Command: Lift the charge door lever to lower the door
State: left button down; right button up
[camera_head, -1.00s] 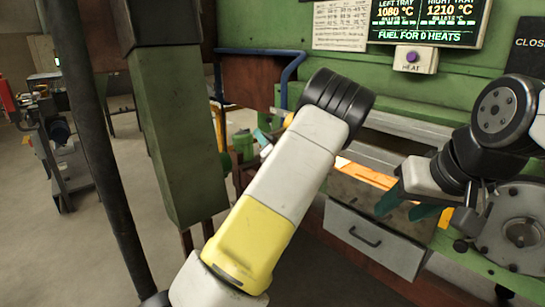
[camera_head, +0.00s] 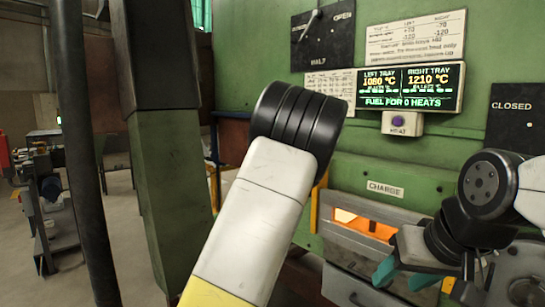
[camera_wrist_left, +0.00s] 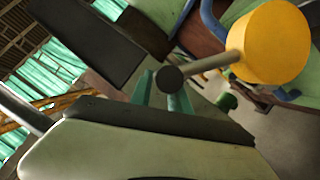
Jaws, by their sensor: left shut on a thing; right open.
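The charge door opening (camera_head: 365,224) glows orange under the CHARGE label (camera_head: 385,189) in the head view. A grey panel (camera_head: 350,248) lies just below the glow. My left gripper (camera_wrist_left: 172,98) shows in the left wrist view, its teal fingers shut on the dark end of the charge door lever (camera_wrist_left: 212,62), a grey rod with a large yellow cylinder (camera_wrist_left: 272,42) on it. In the head view my left arm hides this gripper and most of the lever. My right gripper (camera_head: 405,277) is open and empty, in front of the furnace, right of and below the opening.
A green post (camera_head: 168,200) and a dark hanging hose (camera_head: 82,170) stand left of my left arm. The temperature display (camera_head: 410,88) and HEAT button (camera_head: 398,121) are on the green wall. A grey drawer (camera_head: 350,288) sits below the opening.

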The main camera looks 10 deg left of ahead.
pick_arm(q)
jog(key=shift+w+d+r, duration=0.3)
jog(key=shift+d+r, duration=0.3)
jog(key=shift+d, duration=0.15)
jog(key=c, duration=1.3)
grip_release()
jog(key=shift+w, duration=0.2)
jog(key=shift+o, duration=0.2)
jog(key=shift+d+f, duration=0.1)
jog(key=a+v, duration=0.1)
jog(key=v, duration=0.6)
jog(key=shift+s+f, duration=0.3)
jog(key=shift+s, duration=0.15)
